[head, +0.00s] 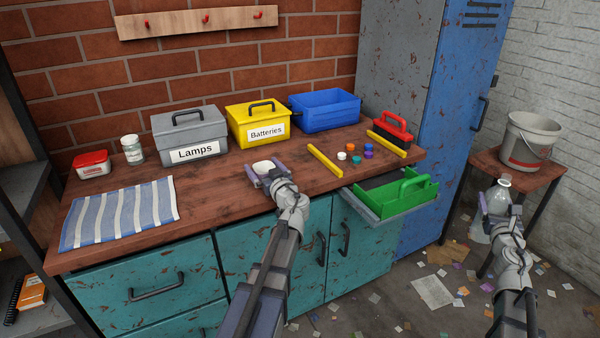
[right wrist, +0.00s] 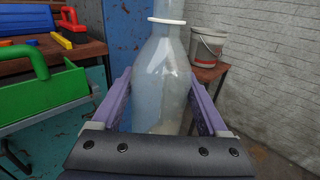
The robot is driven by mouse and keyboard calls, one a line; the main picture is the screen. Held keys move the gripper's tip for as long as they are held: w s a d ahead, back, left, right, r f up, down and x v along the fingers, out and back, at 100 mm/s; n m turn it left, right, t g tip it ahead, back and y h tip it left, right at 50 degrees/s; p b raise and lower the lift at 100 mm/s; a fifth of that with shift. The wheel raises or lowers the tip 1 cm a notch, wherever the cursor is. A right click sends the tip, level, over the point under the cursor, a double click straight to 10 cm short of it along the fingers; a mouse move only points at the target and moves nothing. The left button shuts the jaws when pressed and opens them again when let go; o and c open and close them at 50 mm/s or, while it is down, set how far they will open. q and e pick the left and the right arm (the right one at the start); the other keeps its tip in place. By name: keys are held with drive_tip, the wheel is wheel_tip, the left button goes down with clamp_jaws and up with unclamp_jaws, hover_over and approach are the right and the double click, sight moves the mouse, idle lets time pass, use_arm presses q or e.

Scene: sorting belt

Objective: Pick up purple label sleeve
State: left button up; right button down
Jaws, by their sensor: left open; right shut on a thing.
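A small purple piece (head: 369,155) lies on the bench among several small coloured pieces; it is too small to tell whether it is the label sleeve. My left gripper (head: 265,170) is open over the bench's front part, left of these pieces and apart from them. A small white round dish (head: 263,166) shows between its fingers; whether they touch it I cannot tell. My right gripper (head: 497,200) is shut on a clear bottle (head: 503,185), right of the bench. The bottle (right wrist: 162,85) stands upright between purple fingers in the right wrist view, with a white neck ring.
A yellow bar (head: 325,162) lies left of the small pieces. A red brush (head: 393,126) and another yellow bar (head: 386,143) are right of them. A green caddy (head: 398,203) sits in the open drawer (head: 375,221). Lamps, batteries and blue boxes line the back.

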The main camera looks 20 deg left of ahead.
use_arm(q)
drive_tip(key=shift+c, duration=0.2)
drive_tip(key=c, duration=1)
drive_tip(key=shift+r, duration=0.1)
use_arm(e)
drive_tip(key=shift+r, duration=0.1)
